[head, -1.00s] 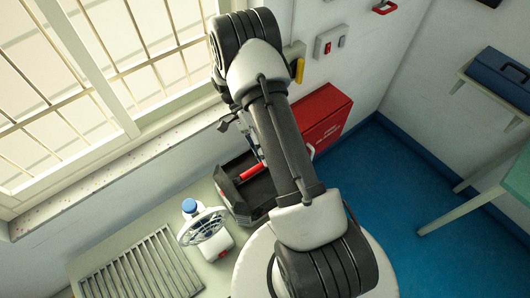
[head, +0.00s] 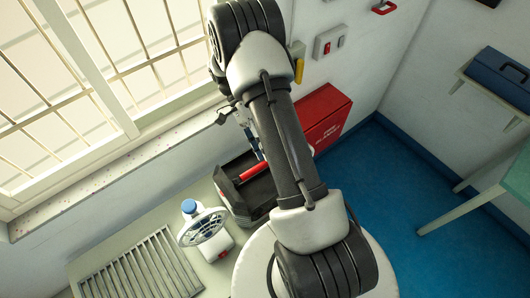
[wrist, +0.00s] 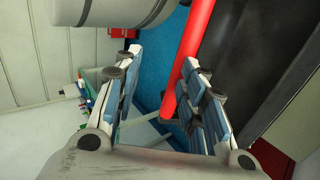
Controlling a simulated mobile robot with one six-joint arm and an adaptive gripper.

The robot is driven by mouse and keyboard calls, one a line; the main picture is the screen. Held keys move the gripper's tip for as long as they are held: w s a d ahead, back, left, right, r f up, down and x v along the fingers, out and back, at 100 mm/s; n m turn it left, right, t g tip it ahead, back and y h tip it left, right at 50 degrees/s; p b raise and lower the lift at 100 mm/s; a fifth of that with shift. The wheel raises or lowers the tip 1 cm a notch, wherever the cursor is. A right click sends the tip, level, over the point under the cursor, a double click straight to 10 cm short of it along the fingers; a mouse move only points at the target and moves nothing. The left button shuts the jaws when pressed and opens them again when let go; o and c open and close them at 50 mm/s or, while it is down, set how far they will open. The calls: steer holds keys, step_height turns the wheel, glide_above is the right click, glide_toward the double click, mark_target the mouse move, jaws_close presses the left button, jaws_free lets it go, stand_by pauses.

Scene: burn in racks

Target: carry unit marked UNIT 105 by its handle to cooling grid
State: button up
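A dark open-topped box (head: 239,203) with a red bar-shaped handle (head: 252,171) stands on the pale bench by the window. No UNIT 105 marking is readable on it. A slatted metal grid (head: 140,268), matching the cooling grid, lies on the bench at lower left. My gripper (head: 256,150) is above the box near the red bar, partly hidden by my arm. In the wrist view my gripper (wrist: 158,62) is open, its blue-padded fingers wide apart. The red bar (wrist: 187,65) shows in the gap, close to the right finger; I cannot tell whether they touch.
A white fan (head: 204,228) and a blue-capped bottle (head: 189,206) stand between the box and the grid. A red cabinet (head: 322,115) is behind the box by the wall. A blue toolbox (head: 499,77) sits on a right shelf. Blue floor (head: 400,200) is clear.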

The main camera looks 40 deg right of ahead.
step_height(320, 180, up, 6)
steer(key=shift+r, duration=0.25)
steer(key=shift+r, duration=0.1)
step_height(320, 180, up, 8)
steer(key=a+t+p, duration=0.2)
steer(key=t+p, duration=0.1)
steer(key=t, duration=0.6)
steer(key=f+b, duration=0.1)
steer(key=f, duration=0.4)
steer(key=s+f+b, duration=0.1)
steer(key=f, duration=0.5)
steer(key=f+b, duration=0.1)
steer(key=f, duration=0.5)
steer(key=shift+s+d+f, duration=0.2)
steer(key=shift+s+f, duration=0.05)
steer(key=shift+s, duration=0.05)
steer(key=shift+c, duration=0.3)
